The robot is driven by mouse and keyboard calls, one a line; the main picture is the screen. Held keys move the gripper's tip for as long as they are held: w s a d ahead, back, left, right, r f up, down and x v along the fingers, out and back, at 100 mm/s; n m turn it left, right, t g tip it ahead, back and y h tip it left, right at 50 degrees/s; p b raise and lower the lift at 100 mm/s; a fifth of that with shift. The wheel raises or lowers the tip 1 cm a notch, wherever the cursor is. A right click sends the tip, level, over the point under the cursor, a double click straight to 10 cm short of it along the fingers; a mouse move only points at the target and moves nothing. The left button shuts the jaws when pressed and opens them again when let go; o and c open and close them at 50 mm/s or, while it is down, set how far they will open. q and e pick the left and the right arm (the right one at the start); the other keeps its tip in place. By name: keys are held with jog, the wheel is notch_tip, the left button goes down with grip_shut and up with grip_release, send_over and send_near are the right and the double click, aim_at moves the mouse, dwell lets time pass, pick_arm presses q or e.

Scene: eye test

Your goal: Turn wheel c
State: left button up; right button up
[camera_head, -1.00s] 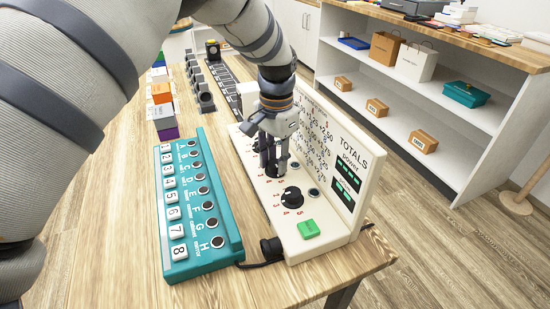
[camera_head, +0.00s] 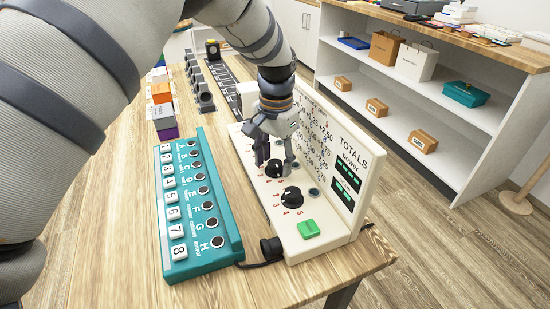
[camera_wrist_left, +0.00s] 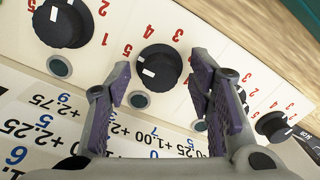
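A cream control panel (camera_head: 325,240) carries a row of black wheels with red numbers around them. One wheel (camera_head: 275,168) sits below my left gripper (camera_head: 277,161). In the left wrist view this wheel (camera_wrist_left: 158,68) stands between the two purple-padded fingers of my left gripper (camera_wrist_left: 161,72). The fingers are spread, with a visible gap to the wheel on each side. A nearer wheel (camera_head: 291,197) is free. Further wheels along the row are partly hidden by the gripper; one (camera_wrist_left: 272,126) shows at the right of the wrist view. I see no letters on the wheels. My right gripper is out of view.
A green button (camera_head: 308,229) is at the panel's near end. The upright TOTALS board (camera_head: 335,150) rises close beside the gripper. A teal box (camera_head: 205,255) with lettered and numbered buttons lies left of the panel. Bare table (camera_head: 120,220) is further left.

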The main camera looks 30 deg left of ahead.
aim_at(276, 163)
pick_arm(q)
jog(key=shift+r, duration=0.1)
notch_tip(276, 163, up, 12)
jog(key=shift+d, duration=0.15)
dwell(0.5)
